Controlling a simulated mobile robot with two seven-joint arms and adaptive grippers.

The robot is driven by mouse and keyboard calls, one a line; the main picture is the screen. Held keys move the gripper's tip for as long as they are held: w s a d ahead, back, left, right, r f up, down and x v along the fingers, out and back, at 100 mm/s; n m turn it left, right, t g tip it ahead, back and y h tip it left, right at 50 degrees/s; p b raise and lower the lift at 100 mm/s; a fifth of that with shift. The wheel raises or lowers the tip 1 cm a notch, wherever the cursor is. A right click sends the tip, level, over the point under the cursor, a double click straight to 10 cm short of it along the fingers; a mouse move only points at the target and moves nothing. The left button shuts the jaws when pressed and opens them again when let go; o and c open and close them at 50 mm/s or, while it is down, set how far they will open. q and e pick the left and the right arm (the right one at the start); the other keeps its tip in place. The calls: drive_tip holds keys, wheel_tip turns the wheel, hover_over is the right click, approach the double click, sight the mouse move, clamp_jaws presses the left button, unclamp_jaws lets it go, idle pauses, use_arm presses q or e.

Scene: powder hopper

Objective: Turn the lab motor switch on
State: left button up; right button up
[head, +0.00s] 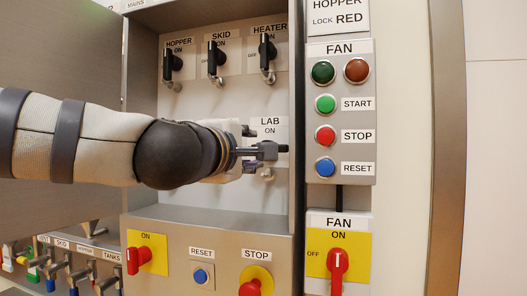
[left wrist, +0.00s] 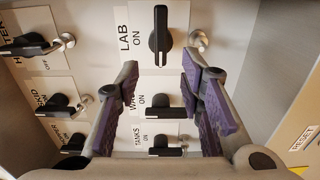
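The lab motor switch (left wrist: 158,38) has a black handle on a white plate marked LAB and ON, seen in the left wrist view. Its handle lies crosswise to the neighbouring switch handles. In the head view the LAB plate (head: 269,124) shows above my left gripper (head: 256,150), which covers much of the switch. My left gripper also shows in the left wrist view (left wrist: 160,68), its purple-padded fingers apart, with the LAB handle beyond and between the tips. I cannot tell whether they touch it. My right gripper is not in view.
Hopper (head: 172,62), skid (head: 216,58) and heater (head: 267,52) switches sit above, handles upright. Cabinet side walls bound the recess. A fan button panel (head: 340,113) is at right. A lower panel (head: 208,250) carries a red switch and buttons.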

use_arm(q)
drive_tip(key=p+x, duration=0.1)
drive_tip(key=x, duration=0.7)
drive_tip(key=shift+f, duration=0.1)
clamp_jaws()
